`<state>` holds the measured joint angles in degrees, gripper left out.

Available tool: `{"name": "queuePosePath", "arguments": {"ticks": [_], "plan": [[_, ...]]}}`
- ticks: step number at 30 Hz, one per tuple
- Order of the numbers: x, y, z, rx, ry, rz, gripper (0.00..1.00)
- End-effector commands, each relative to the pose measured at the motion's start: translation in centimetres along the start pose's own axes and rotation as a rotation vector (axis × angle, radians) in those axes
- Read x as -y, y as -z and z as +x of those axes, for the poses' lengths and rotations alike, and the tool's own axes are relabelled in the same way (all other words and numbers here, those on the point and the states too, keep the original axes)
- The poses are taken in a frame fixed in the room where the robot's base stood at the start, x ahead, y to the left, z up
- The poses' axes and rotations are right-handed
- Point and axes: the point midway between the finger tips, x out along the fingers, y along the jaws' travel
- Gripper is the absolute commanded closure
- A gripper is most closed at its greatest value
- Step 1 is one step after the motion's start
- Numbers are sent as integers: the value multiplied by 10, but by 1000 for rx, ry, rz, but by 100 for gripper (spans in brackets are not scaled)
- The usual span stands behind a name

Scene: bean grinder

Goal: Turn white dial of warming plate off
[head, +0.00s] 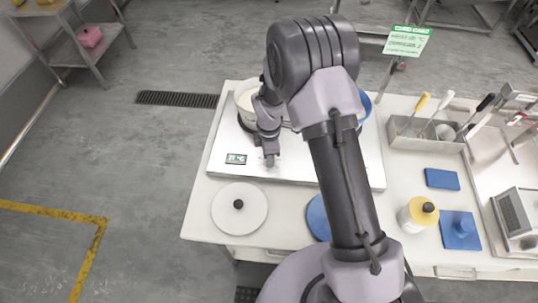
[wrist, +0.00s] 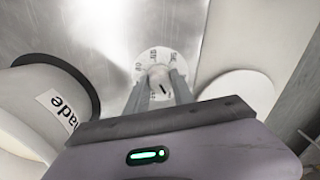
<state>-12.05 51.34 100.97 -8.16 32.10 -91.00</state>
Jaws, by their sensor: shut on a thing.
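My gripper (wrist: 160,88) is shut on the knob, one finger on each side. In the head view my gripper (head: 270,155) is down at the plate's front edge area and hides the dial. The scale lettering is too blurred to read.
A white pot (head: 248,97) stands on the plate close behind my gripper; its labelled side fills the left of the wrist view. A white lid (head: 239,212) and a partly hidden blue lid (head: 317,217) lie in front. A utensil box (head: 425,142) stands right.

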Motion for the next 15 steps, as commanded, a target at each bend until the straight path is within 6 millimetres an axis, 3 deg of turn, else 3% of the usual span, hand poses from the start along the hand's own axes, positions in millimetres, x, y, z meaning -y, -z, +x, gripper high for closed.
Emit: {"name": "queuePosePath", "arguments": {"ticks": [5, 6, 8, 15], "plan": [[-1, 0, -1, 0, -3, -2, 100], [-1, 0, -1, 0, -3, -2, 63], [-1, 0, -1, 0, -2, -1, 51], [0, 0, 0, 0, -1, 0, 49]]}}
